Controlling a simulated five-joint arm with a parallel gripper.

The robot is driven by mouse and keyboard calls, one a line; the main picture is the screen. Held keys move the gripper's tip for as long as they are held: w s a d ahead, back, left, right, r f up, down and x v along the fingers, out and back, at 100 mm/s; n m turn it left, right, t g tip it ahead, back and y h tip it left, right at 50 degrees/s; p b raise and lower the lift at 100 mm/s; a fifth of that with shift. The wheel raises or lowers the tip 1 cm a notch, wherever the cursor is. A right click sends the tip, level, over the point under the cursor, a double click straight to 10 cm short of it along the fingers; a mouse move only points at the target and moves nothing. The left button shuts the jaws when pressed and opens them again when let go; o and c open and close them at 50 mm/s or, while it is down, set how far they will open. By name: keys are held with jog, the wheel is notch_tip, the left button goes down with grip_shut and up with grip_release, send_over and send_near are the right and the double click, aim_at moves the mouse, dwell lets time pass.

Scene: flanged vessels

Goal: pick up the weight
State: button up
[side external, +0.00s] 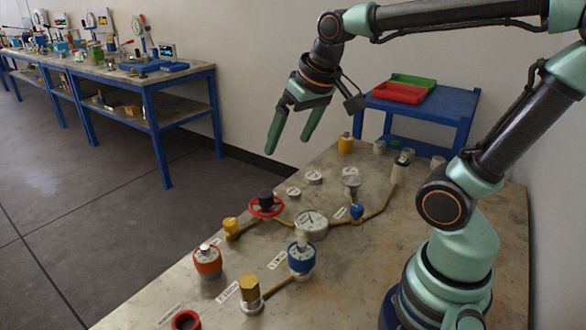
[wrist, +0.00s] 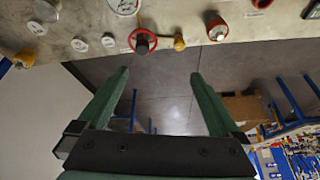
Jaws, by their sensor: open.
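My gripper (side external: 287,146) hangs open and empty above the far left edge of the workbench (side external: 390,275). I cannot tell for sure which piece is the weight. Candidates are a brass-coloured cylinder (side external: 250,290) at the front, an orange-red piece with a metal top (side external: 207,262), also in the wrist view (wrist: 217,30), and a blue piece with a metal top (side external: 301,259). All stand on the bench, apart from my gripper.
A red handwheel (side external: 265,206), a round gauge (side external: 311,224) and brown piping fill the bench's middle. Small white discs (side external: 315,176) lie behind. A blue stand (side external: 430,105) holds red and green trays (side external: 400,92). Another cluttered bench (side external: 150,80) stands far left, across open floor.

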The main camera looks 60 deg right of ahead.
jog(key=w+d+m+g, duration=0.1)
jog(key=w+d+m, duration=0.3)
jog(key=w+d, duration=0.2)
jog(key=m+g, duration=0.3)
jog(key=m, duration=0.7)
send_over(314, 175)
notch_tip(314, 175, down, 14)
jog(key=f, duration=0.7)
jog(key=shift+w+a+f, duration=0.1)
jog(key=shift+w+f, duration=0.15)
jog(key=shift+s+f, duration=0.2)
jog(key=shift+f, duration=2.35)
grip_shut()
